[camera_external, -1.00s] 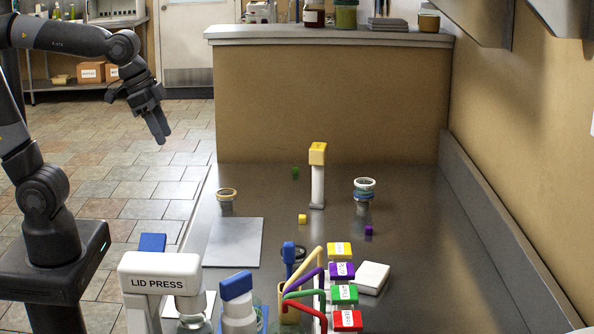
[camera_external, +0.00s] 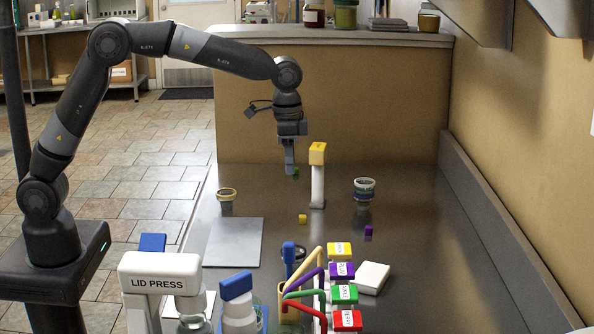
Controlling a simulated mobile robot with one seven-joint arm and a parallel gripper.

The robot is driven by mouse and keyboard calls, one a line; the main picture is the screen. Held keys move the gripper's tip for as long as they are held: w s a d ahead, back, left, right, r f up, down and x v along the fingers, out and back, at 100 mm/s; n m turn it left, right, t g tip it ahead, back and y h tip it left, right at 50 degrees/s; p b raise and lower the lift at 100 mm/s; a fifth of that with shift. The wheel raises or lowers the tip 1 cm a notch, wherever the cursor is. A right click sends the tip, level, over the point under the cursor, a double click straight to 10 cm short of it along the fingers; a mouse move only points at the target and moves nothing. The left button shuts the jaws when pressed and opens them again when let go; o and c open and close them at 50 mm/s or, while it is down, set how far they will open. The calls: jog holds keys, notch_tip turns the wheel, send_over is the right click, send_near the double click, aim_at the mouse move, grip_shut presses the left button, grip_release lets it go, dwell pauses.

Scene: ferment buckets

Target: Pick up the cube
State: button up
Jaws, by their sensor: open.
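Three small cubes are on the steel counter: a green cube (camera_external: 296,174) toward the back, a yellow cube (camera_external: 302,218) near the middle, and a purple cube (camera_external: 368,230) to the right. My gripper (camera_external: 290,171) is open and points down over the back of the counter. Its fingertips appear right beside the green cube and hide part of it. I cannot tell from this one view whether they are level with the cube or above it. The yellow and purple cubes are in plain view, away from my gripper.
A white post with a yellow top (camera_external: 317,175) stands just right of my gripper. Small stacked containers (camera_external: 364,190) and a yellow-rimmed cup (camera_external: 226,198) flank it. The lid press (camera_external: 158,280), coloured blocks and tubes crowd the front. A flat grey plate (camera_external: 233,242) lies left.

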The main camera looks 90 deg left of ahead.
notch_tip(320, 180, down, 4)
jog(key=w+a+r, duration=0.1)
jog(key=w, duration=0.2)
send_over(303, 216)
notch_tip(303, 216, down, 5)
jog(key=shift+s+f, duration=0.1)
jog(key=shift+s, duration=0.05)
jog(key=shift+f, duration=3.1)
grip_shut()
